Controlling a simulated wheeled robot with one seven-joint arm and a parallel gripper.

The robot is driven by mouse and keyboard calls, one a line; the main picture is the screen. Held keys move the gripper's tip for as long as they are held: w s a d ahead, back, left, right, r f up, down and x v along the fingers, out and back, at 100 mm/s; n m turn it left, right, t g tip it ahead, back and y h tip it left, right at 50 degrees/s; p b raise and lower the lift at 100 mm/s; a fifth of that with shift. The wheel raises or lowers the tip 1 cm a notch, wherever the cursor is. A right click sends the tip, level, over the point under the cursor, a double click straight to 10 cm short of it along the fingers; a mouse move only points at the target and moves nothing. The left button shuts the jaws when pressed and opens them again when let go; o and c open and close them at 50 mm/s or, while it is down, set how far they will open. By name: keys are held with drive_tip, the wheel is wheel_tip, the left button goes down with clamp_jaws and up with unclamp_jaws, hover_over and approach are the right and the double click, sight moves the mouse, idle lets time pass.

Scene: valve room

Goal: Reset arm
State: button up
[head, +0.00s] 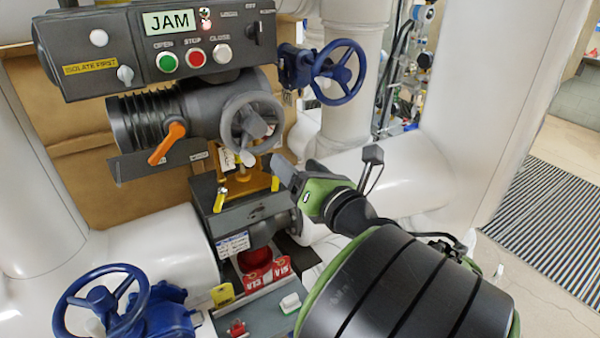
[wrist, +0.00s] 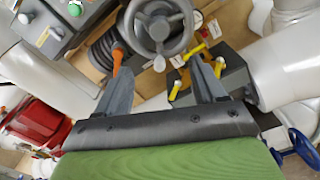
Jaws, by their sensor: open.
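My arm reaches in from the lower right in the head view, with my gripper (head: 280,170) just in front of the valve actuator (head: 200,115). In the wrist view my gripper (wrist: 160,88) has its two grey fingers spread, with nothing between them. The grey handwheel (head: 250,122) is beyond the fingertips; it also shows at the top of the wrist view (wrist: 160,25). The orange lever (head: 167,143) is left of the handwheel and also shows near the left finger in the wrist view (wrist: 117,60). Yellow-tipped pins (wrist: 186,72) show between and beyond the fingers.
A control box (head: 165,50) reads JAM above the actuator. Blue handwheels stand at upper right (head: 338,72) and lower left (head: 100,300). White pipes (head: 400,175) crowd both sides. A grey shelf (head: 265,315) with small items lies below. Open floor (head: 545,290) is at right.

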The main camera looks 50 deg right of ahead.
idle(0.3)
drive_tip(key=w+a+f+n+g+y, duration=0.1)
drive_tip(key=a+f+n+g+y, duration=0.3)
drive_tip(key=a+n, duration=0.55)
drive_tip(key=w+a+f+n+g+y, duration=0.1)
drive_tip(key=a+f+n+g+y, duration=0.15)
drive_tip(key=a+f+n, duration=0.7)
drive_tip(key=s+a+n+g+h, duration=0.1)
drive_tip(key=s+n+g, duration=0.4)
drive_tip(key=n, duration=2)
drive_tip(key=s+a, duration=0.1)
drive_tip(key=s, duration=0.5)
drive_tip(key=shift+a+r, duration=0.15)
drive_tip(key=shift+r, duration=0.2)
drive_tip(key=shift+s+h, duration=0.1)
drive_tip(key=shift+h, duration=0.15)
